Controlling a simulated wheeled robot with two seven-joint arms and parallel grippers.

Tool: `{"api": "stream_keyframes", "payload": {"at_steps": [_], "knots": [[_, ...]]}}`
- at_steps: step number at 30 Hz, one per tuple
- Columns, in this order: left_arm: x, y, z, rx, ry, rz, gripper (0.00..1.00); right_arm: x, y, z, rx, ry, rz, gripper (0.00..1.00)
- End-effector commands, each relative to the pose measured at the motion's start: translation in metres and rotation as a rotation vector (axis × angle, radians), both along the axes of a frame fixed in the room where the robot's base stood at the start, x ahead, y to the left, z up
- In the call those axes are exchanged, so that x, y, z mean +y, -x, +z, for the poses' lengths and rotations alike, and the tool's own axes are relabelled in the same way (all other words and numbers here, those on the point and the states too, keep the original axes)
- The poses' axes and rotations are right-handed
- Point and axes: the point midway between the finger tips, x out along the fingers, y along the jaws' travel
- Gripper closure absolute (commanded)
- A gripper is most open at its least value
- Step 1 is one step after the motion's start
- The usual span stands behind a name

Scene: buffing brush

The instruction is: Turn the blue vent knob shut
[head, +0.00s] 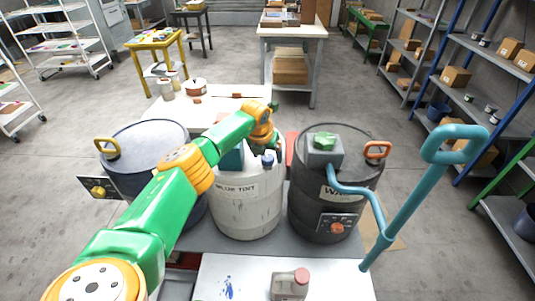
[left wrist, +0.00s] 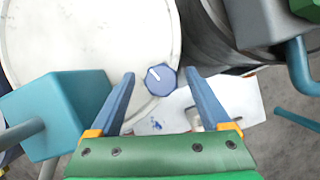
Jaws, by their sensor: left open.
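The blue vent knob (left wrist: 160,78) has a pale pointer line and sits near the edge of the white drum's top in the left wrist view. In the head view the knob (head: 267,158) shows at the top of the white drum (head: 246,210), just below the end of my left arm. My left gripper (left wrist: 160,73) is open, with its two blue-grey fingers on either side of the knob and gaps showing between them. Whether the fingertips are level with the knob or above it is unclear. My right gripper is not in view.
A teal block (left wrist: 67,115) stands beside the left finger. A dark drum (head: 309,203) with a teal pipe (head: 405,210) stands right; a blue-grey drum (head: 150,140) stands left. A red-capped container (head: 290,284) sits on the white front surface (head: 340,280).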

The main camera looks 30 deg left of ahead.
Motion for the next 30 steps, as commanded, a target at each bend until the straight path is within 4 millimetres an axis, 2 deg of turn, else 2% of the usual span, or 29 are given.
{"api": "stream_keyframes", "payload": {"at_steps": [8,17,20,25,30], "knots": [[0.000,-0.001,-0.002,-0.001,0.000,-0.002,0.19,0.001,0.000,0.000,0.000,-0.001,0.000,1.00],[-0.001,-0.001,-0.002,-0.001,0.001,-0.003,1.00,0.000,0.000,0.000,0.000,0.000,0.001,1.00],[0.000,-0.001,-0.003,-0.001,0.001,-0.016,1.00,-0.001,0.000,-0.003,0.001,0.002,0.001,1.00],[0.001,-0.002,-0.008,-0.004,0.002,-0.214,1.00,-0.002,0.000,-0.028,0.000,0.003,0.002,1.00],[0.001,-0.002,-0.004,-0.003,0.002,-0.370,1.00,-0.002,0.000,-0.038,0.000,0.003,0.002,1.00]]}}
